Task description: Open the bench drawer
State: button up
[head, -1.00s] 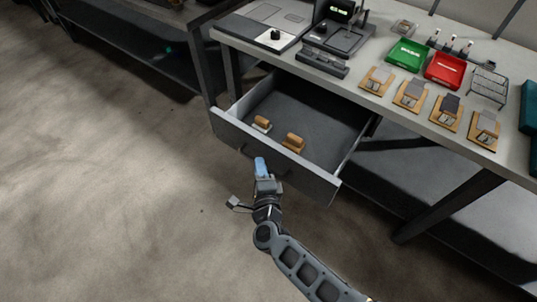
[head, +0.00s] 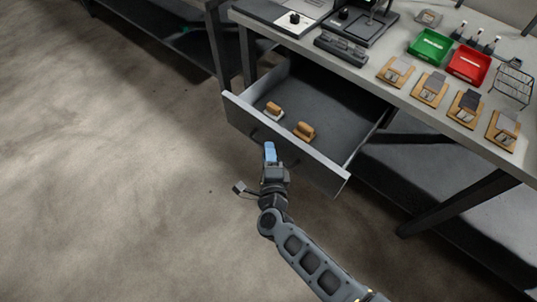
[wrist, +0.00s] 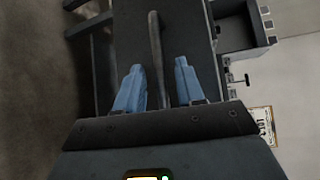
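The bench drawer (head: 315,167) stands pulled well out from under the bench top in the head view, its inside exposed. My gripper (head: 270,153) is at the outer side of the drawer front, near its middle. In the wrist view, the two blue fingers of my gripper (wrist: 160,82) are apart. The dark bar handle (wrist: 156,45) runs between them, with a visible gap on both sides. Two small wood-coloured blocks, one at left (head: 274,110) and one at right (head: 305,130), lie inside the drawer near its front.
The bench top (head: 370,82) holds a green tray (head: 431,47), a red tray (head: 468,66), a wire rack (head: 514,85) and several wooden pieces with grey parts. A bench leg (head: 455,203) stands right of the drawer. The floor (head: 110,170) at left is clear.

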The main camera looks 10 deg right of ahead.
jog(key=shift+s, duration=0.1)
jog(key=s+a+r, duration=0.1)
jog(key=s, duration=0.6)
jog(key=shift+s, duration=0.2)
jog(key=s+d+r+n+y, duration=0.1)
jog(key=s+d+r+n, duration=0.45)
jog(key=s, duration=0.45)
jog(key=s+d+r+n+y, duration=0.1)
jog(key=s+d+r+n, duration=0.4)
jog(key=s, duration=0.6)
jog(key=s+d+r+n, duration=0.1)
jog(key=s+r+n, duration=0.4)
jog(key=r, duration=0.3)
jog(key=s+d+r+n+g, duration=0.1)
jog(key=s+r+n, duration=0.5)
jog(key=r, duration=0.2)
jog(key=shift+s+d, duration=0.25)
